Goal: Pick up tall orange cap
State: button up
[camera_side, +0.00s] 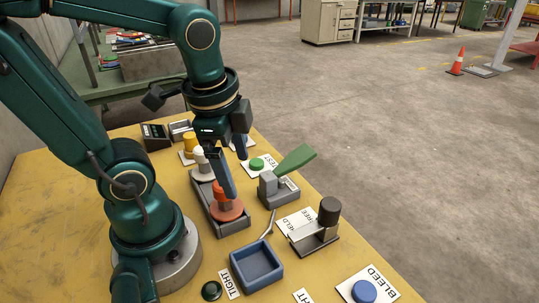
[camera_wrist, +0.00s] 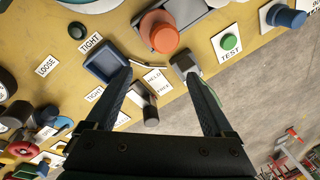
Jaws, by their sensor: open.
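The tall orange cap (camera_side: 226,209) has a wide round flange with a narrower upper part, and it stands upright at the near end of a long grey tray (camera_side: 237,227). In the wrist view the orange cap (camera_wrist: 159,31) lies beyond and above the fingertips, not between them. My gripper (camera_side: 237,177) is open and empty, pointing down; one finger partly overlaps the cap in the side view, and I cannot tell if they touch. Both fingers also show in the wrist view, with the gripper (camera_wrist: 158,73) spread wide.
A blue tray (camera_side: 257,265) is nearer. A green button (camera_side: 257,163) is close.

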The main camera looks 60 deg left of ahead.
aim_at(226, 202)
jog(key=a+f+g, duration=0.1)
jog(key=a+f+m+g, duration=0.1)
jog(key=shift+s+a+f+m+g, duration=0.25)
jog(key=shift+s+f+m+g, duration=0.05)
jog(key=shift+f+g, duration=0.1)
jog(key=shift+a+f, duration=0.1)
jog(key=shift+f, duration=0.05)
jog(key=shift+s+a+f+g, duration=0.1)
jog(key=shift+s+f+g, duration=0.15)
jog(key=shift+f, duration=0.25)
jog(key=shift+s+a+f, duration=0.1)
jog(key=shift+f, duration=1)
jog(key=shift+s+a+f, duration=0.1)
jog(key=shift+f, duration=0.95)
jog(key=shift+w, duration=0.1)
grip_shut()
